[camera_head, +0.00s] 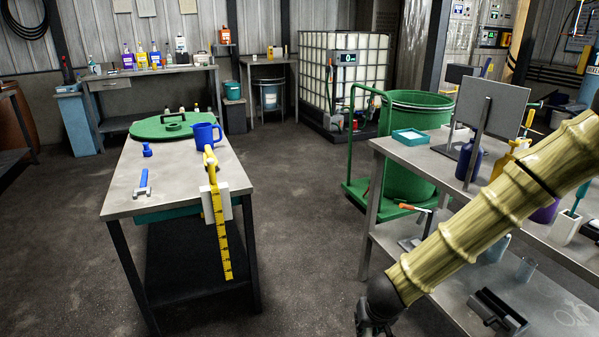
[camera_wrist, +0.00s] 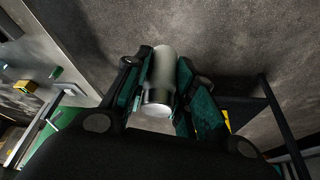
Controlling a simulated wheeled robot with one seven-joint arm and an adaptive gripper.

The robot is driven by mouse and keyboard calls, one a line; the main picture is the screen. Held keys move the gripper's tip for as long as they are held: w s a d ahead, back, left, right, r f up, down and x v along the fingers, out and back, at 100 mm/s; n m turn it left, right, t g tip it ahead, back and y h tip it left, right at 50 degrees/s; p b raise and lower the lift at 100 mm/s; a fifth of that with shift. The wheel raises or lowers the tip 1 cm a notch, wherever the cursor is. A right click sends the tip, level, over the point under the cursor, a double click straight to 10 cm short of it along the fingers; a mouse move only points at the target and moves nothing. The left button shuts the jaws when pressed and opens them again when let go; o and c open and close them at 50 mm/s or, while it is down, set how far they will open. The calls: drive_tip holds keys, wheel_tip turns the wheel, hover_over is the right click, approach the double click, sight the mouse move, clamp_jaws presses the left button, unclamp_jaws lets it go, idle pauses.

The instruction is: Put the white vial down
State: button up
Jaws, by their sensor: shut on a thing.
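In the wrist view, the white vial (camera_wrist: 162,68) is held between the two teal-padded fingers of my gripper (camera_wrist: 162,88). It has a pale, cloudy body and a shiny metallic-looking end nearer the camera. The fingers are shut on its sides. Dark grey floor shows behind the vial, with no surface seen touching it. In the head view, my gripper (camera_head: 376,314) is partly seen at the bottom edge, left of the right-hand bench; the vial cannot be made out there.
The right bench (camera_head: 425,155) has crowded shelves. Bare floor (camera_head: 305,235) lies between them.

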drive_tip(key=shift+w+r+p+v, duration=0.1)
drive_tip(key=shift+w+p+v, duration=0.2)
drive_tip(key=shift+p+v, duration=1.5)
drive_tip(key=shift+w+r+p+v, duration=0.1)
drive_tip(key=shift+w+p+v, duration=0.15)
drive_tip(key=shift+p+v, duration=1.55)
drive_tip(key=shift+w+r+p+v, duration=0.25)
drive_tip(key=shift+p+v, duration=0.5)
drive_tip(key=shift+p, duration=2.1)
drive_tip(key=shift+d+f, duration=0.1)
drive_tip(key=shift+d, duration=0.05)
drive_tip(key=shift+f, duration=0.1)
